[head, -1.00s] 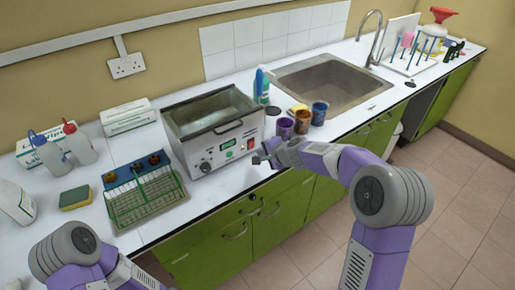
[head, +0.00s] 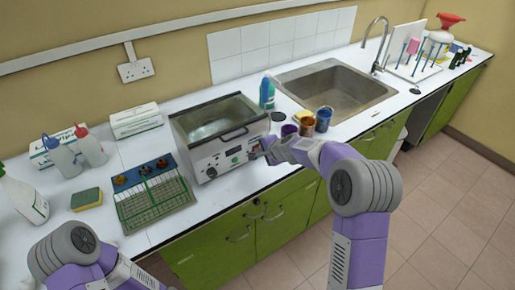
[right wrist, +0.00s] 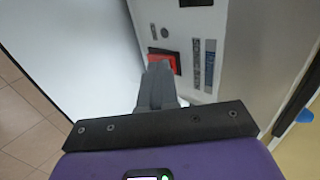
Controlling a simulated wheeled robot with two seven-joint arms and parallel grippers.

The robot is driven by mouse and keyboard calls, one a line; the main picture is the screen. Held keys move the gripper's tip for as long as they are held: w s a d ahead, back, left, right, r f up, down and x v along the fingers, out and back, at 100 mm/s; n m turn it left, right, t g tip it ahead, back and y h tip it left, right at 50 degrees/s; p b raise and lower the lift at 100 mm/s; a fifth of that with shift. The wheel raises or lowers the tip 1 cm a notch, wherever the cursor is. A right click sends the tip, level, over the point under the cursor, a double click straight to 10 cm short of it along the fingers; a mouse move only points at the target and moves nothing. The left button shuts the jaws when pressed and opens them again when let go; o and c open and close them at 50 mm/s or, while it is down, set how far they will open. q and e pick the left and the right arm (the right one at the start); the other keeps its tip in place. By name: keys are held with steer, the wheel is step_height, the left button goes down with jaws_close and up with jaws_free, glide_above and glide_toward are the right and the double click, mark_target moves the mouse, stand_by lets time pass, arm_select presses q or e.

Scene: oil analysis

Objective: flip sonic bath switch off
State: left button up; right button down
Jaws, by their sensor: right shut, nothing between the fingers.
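The sonic bath (head: 190,140) is a metal box with an open basin, standing on the white counter. Its front panel has a knob, a green display and, at the right end, the red switch, which shows in the right wrist view (right wrist: 176,60) as a red rocker in a dark frame. My right gripper (head: 262,152) is shut and empty, with its tips at the panel's right end. In the right wrist view the closed fingers (right wrist: 158,70) overlap the switch's lower left part. I cannot tell whether they touch it. My left arm shows at bottom left, its gripper out of view.
A purple cup (head: 289,130), an orange cup (head: 307,126) and a blue cup (head: 323,118) stand to the right, close to my right forearm. The sink (head: 340,85) lies behind them.

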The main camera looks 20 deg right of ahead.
steer(key=shift+b, duration=0.3)
steer(key=shift+r, duration=0.1)
arm_select(q)
steer(key=shift+r, duration=0.15)
arm_select(e)
steer(key=shift+r, duration=0.1)
arm_select(q)
steer(key=shift+r+p, duration=0.65)
steer(key=shift+p, duration=0.1)
arm_select(e)
steer(key=shift+r, duration=0.7)
